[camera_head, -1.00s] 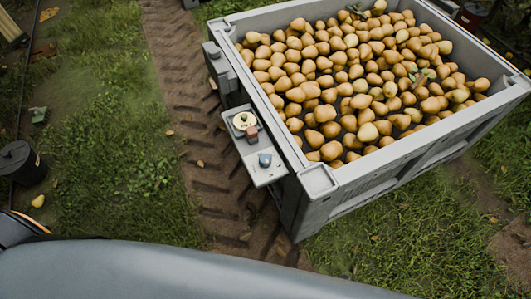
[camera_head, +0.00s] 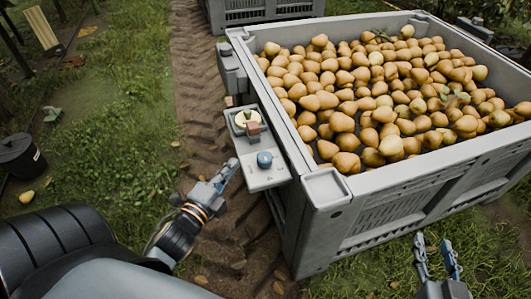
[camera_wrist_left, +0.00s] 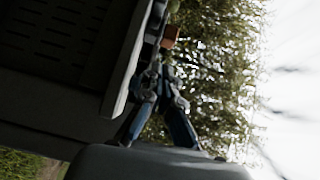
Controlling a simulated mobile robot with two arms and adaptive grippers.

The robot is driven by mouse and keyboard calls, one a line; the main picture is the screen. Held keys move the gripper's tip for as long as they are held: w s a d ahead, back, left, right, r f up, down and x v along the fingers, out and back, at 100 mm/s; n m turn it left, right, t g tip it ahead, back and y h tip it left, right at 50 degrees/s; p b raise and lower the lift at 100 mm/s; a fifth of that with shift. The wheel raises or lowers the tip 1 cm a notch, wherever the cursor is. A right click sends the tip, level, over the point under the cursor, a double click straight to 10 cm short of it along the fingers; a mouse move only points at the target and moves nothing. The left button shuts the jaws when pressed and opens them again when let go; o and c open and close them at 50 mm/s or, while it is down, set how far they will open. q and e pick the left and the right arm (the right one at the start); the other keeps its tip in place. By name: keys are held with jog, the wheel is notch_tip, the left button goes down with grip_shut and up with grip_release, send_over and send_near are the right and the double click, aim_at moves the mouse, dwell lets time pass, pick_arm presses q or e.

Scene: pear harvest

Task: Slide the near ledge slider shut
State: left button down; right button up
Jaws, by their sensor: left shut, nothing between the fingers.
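The near ledge (camera_head: 262,182) is a pale grey shelf on the left side of the large pear crate (camera_head: 330,190). On it are a round cream dial-like piece with a green top (camera_head: 246,119), a reddish-brown block (camera_head: 253,129) and a blue knob (camera_head: 264,159). I cannot tell which part is the slider. My left gripper (camera_head: 233,165) is shut and empty beside the ledge's left edge, close to the blue knob. In the left wrist view its fingertips (camera_wrist_left: 160,78) are close to the ledge's edge; contact is unclear. My right gripper (camera_head: 436,246) is open and empty in front of the crate.
The crate is full of pears (camera_head: 375,95). A grey box-like part (camera_head: 230,65) sits farther along the crate's side. Another crate (camera_head: 265,10) stands behind. A black bucket (camera_head: 20,155) and a fallen pear (camera_head: 27,197) are at the left. The dirt track is clear.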

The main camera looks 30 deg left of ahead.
aim_at(249, 132)
pick_arm(q)
jog(key=shift+d+r+m, duration=0.2)
jog(key=shift+r+m, duration=0.1)
jog(key=shift+r, duration=0.3)
pick_arm(e)
jog(key=shift+s+d+r, duration=0.2)
jog(key=shift+r, duration=0.4)
pick_arm(q)
jog(key=shift+w, duration=0.15)
jog(key=w, duration=0.3)
jog(key=w+b, duration=0.1)
jog(key=w, duration=0.1)
jog(key=w+b, duration=0.1)
jog(key=w, duration=0.2)
jog(key=shift+w+a, duration=0.3)
jog(key=shift+w, duration=0.6)
pick_arm(e)
notch_tip(249, 132, up, 8)
jog(key=a+t+y, duration=0.1)
jog(key=t, duration=0.4)
jog(key=shift+w+a+y, duration=0.15)
jog(key=shift+w+y, duration=0.15)
pick_arm(q)
jog(key=shift+a, duration=0.15)
